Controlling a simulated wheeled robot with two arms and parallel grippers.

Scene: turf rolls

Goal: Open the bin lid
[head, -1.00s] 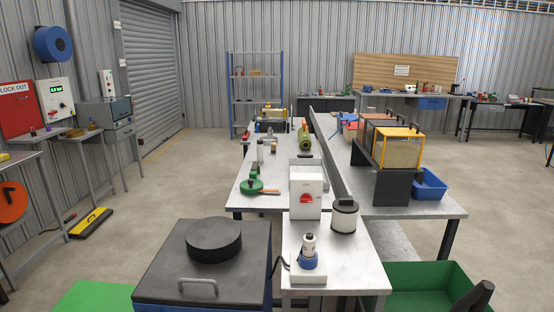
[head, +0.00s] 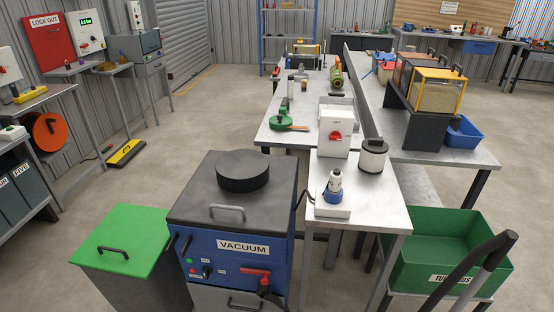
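The bin (head: 135,285) stands at the lower left, a grey box with a green lid (head: 125,232) on top. The lid lies flat and closed, with a black bar handle (head: 113,252) near its front edge. The lower part of the bin is cut off by the picture's bottom edge. Neither of my grippers shows in the head view, so nothing is seen touching the lid or its handle.
A blue VACUUM cabinet (head: 215,248) with a dark top stands right of the bin. A steel table (head: 375,210) and a green tub (head: 440,240) are farther right. A black-ended bar (head: 495,250) rises at lower right. Concrete floor is clear behind the bin.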

